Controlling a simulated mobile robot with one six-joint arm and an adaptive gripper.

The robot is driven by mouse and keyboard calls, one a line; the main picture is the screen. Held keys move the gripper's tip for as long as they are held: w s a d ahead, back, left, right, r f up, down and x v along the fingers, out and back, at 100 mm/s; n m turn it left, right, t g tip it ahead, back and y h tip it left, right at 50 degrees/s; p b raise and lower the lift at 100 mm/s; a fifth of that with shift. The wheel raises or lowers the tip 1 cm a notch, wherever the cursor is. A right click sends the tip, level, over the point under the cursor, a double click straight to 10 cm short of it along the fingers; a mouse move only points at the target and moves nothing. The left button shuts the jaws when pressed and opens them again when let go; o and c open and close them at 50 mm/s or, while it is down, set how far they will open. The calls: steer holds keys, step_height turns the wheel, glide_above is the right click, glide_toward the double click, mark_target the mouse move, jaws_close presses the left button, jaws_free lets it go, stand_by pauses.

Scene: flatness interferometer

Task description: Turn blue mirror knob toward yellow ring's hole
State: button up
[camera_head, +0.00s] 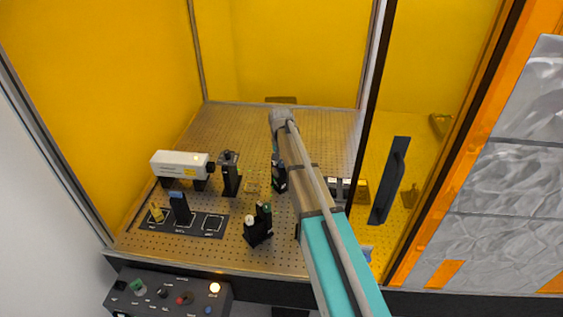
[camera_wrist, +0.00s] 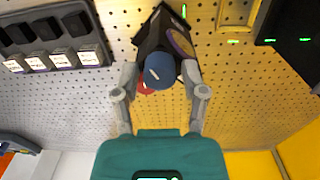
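The blue knob (camera_wrist: 158,70) sits on a black mirror mount (camera_wrist: 155,35) in the wrist view, with a short pale mark on its face. A red knob (camera_wrist: 146,87) shows partly behind it. My gripper (camera_wrist: 160,73) is open, one finger on each side of the blue knob, with gaps visible; depth is hard to tell. A gold-rimmed round optic (camera_wrist: 182,42) faces right on the mount. Bright green light shows at the mount's top edge. In the head view my arm hides the gripper and the knob. I cannot make out the yellow ring's hole.
In the wrist view, a dark block (camera_wrist: 290,25) carries green light spots at right, and a grey rack with labels (camera_wrist: 50,55) stands at left. In the head view, a white laser box (camera_head: 180,164) and another black mount (camera_head: 258,229) stand on the perforated table (camera_head: 230,125).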

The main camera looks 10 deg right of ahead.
mark_target(281, 161)
steer(key=shift+o, duration=0.4)
steer(key=shift+r+n, duration=0.25)
steer(key=shift+n, duration=0.05)
step_height(281, 161, up, 13)
steer(key=p, duration=1.3)
steer(key=shift+r+p, duration=0.2)
steer(key=shift+p, duration=0.2)
steer(key=shift+a, duration=0.1)
stand_by(1.1)
